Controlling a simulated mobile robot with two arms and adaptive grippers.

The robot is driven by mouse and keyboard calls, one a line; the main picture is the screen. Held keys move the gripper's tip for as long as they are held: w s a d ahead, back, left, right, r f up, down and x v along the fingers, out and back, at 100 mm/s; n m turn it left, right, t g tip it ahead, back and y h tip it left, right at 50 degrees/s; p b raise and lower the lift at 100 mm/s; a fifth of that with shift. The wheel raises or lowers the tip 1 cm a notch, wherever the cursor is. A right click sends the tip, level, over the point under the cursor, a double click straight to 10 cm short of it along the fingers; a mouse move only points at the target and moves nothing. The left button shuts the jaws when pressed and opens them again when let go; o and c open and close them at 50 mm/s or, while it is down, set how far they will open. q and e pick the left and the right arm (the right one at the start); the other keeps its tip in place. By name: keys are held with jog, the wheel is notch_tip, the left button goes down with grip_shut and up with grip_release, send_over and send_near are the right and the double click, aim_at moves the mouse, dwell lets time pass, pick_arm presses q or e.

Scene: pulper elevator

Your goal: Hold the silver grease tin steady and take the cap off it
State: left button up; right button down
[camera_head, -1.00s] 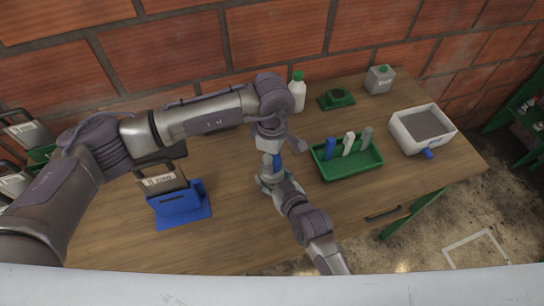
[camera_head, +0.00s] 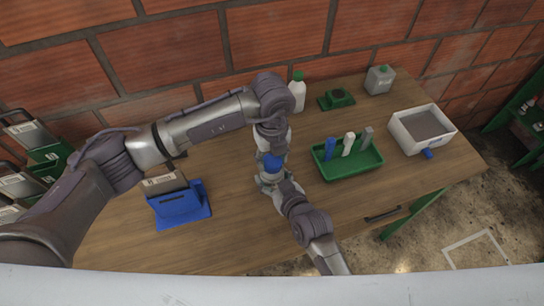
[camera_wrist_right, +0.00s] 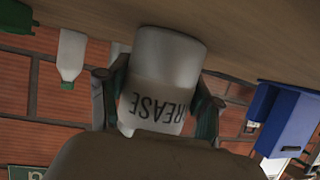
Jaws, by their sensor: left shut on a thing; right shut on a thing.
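The silver grease tin (camera_wrist_right: 160,80) shows upside down in the right wrist view, its "GREASE" label readable. My right gripper (camera_wrist_right: 159,100) is shut around its body, a finger on each side. In the head view my right gripper (camera_head: 270,181) comes from below, and the tin is mostly hidden between the two hands. A blue cap (camera_head: 271,162) shows there, under my left gripper (camera_head: 272,152), which reaches down from above and is shut on it. Whether the cap is apart from the tin cannot be told.
A green tray (camera_head: 350,172) with several upright pieces stands to the right. A white bin (camera_head: 422,130) is far right, a blue holder (camera_head: 180,206) left. The front table is clear.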

aim_at(272, 161)
pick_arm(q)
jog(key=n, duration=0.4)
jog(key=shift+n, duration=0.3)
jog(key=n, duration=0.3)
jog(key=shift+n, duration=0.3)
jog(key=shift+r, duration=0.2)
jog(key=shift+r, duration=0.95)
jog(key=shift+r, duration=2)
pick_arm(e)
jog(key=shift+c, duration=0.6)
grip_release()
